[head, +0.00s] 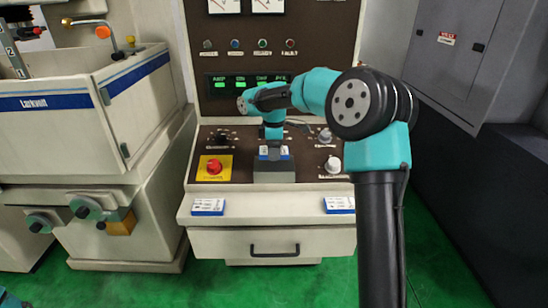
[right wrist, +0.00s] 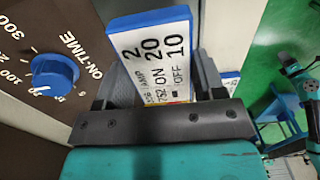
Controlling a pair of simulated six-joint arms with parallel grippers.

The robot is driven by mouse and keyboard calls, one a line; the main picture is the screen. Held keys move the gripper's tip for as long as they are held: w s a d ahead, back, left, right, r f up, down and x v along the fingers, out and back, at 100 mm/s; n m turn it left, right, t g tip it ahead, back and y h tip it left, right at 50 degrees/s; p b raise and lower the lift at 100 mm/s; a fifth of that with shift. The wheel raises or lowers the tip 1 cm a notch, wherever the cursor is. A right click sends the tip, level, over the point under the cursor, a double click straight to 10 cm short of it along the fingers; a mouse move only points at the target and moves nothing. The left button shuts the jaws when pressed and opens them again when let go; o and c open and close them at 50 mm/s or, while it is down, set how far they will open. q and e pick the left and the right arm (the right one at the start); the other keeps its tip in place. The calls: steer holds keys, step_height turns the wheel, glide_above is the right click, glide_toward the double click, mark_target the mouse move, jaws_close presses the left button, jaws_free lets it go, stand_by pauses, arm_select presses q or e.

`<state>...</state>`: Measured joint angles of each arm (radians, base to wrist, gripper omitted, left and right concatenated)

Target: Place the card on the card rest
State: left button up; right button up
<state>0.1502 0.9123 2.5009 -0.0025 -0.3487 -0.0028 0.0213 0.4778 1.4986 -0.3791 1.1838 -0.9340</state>
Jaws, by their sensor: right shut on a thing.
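My right gripper (head: 273,143) reaches down over the control panel's sloped desk in the head view. It is shut on a card (head: 274,153). In the right wrist view the white card (right wrist: 154,60) has a blue top edge and black print, "2 20 10", and stands between the fingers of my right gripper (right wrist: 158,92). A dark grey block (head: 274,173), which looks like the card rest, is directly below the card in the head view. I cannot tell whether card and block touch. My left gripper is not in view.
Two more blue-and-white cards lie on the front ledge, at left (head: 208,207) and right (head: 338,205). A red button on a yellow plate (head: 213,168) and a white knob (head: 333,165) flank the block. The ON-TIME knob (right wrist: 54,75) is close by in the wrist view.

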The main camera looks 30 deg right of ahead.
mark_target(274, 164)
steer(key=shift+w+d, duration=0.1)
steer(key=shift+w, duration=0.05)
steer(key=shift+w+f, duration=0.1)
steer(key=shift+f, duration=1.7)
steer(key=shift+f, duration=0.15)
steer(key=o, duration=0.7)
step_height(274, 164, up, 12)
steer(key=shift+r, duration=0.15)
